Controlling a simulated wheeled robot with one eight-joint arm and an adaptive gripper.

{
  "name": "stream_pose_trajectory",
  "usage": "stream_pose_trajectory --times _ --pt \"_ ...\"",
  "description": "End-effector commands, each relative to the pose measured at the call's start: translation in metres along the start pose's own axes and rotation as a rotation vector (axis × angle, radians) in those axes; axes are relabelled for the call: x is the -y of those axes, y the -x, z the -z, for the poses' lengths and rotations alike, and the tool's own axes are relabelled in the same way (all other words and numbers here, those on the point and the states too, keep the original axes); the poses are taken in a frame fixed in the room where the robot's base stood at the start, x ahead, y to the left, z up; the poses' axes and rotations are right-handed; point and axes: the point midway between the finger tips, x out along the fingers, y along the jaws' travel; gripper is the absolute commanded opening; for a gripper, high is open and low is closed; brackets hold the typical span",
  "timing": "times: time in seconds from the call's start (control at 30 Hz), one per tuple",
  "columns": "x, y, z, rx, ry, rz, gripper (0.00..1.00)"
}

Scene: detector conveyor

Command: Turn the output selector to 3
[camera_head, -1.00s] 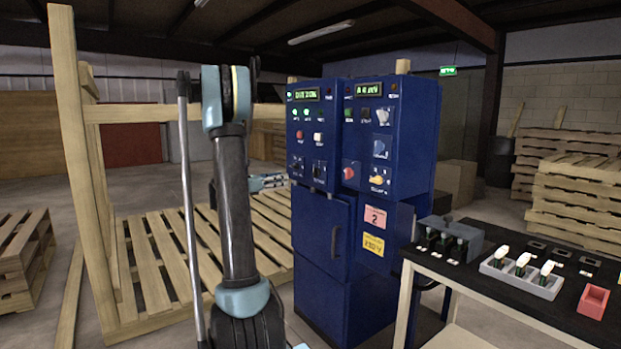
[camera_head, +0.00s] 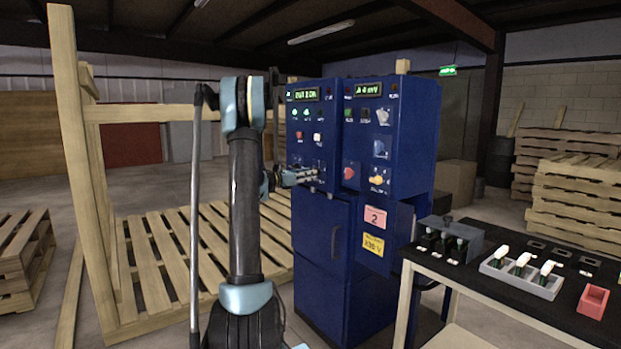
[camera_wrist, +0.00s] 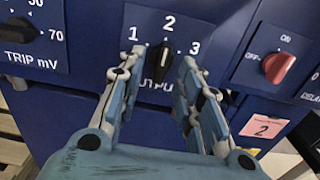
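The output selector (camera_wrist: 158,63) is a black knob on a dark blue panel in the wrist view, with the white numbers 1, 2 and 3 around it. Its pointer stands about upright, toward 2. My gripper (camera_wrist: 158,76) is open, with one finger to the left and one to the right of the knob. The fingers look apart from the knob, and the label below it is partly hidden. In the head view my gripper (camera_head: 312,175) is at the lower panel of the left blue cabinet (camera_head: 318,225), and the selector is too small to make out.
A black trip mV knob (camera_wrist: 20,30) is to the left of the selector, and a red OFF/ON knob (camera_wrist: 279,67) is to the right. A pink label (camera_wrist: 264,128) sits lower right. A black-topped table (camera_head: 480,272) with parts stands right of the cabinets.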

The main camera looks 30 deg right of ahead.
Motion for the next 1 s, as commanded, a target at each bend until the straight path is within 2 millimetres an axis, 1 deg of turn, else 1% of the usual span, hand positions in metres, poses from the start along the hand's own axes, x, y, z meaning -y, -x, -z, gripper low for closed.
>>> stream_pose_trajectory --times 0.03,0.1,0.2,0.57,0.6,0.67,0.7,1.0 --pt "0.0 -0.007 0.0 0.0 0.0 0.001 0.33" --pt "0.001 -0.013 0.0 0.0 0.0 0.001 0.33" --pt "0.0 -0.019 0.0 0.0 0.0 0.001 0.33" --pt "0.0 -0.023 0.0 0.0 0.0 -0.001 0.33" --pt "0.0 -0.023 0.0 0.0 0.0 -0.001 0.23" --pt "0.0 -0.023 0.0 0.0 0.0 -0.001 0.1" --pt "0.0 -0.023 0.0 0.0 0.0 -0.001 0.01" --pt "-0.001 -0.023 0.0 0.0 -0.006 -0.001 0.0"
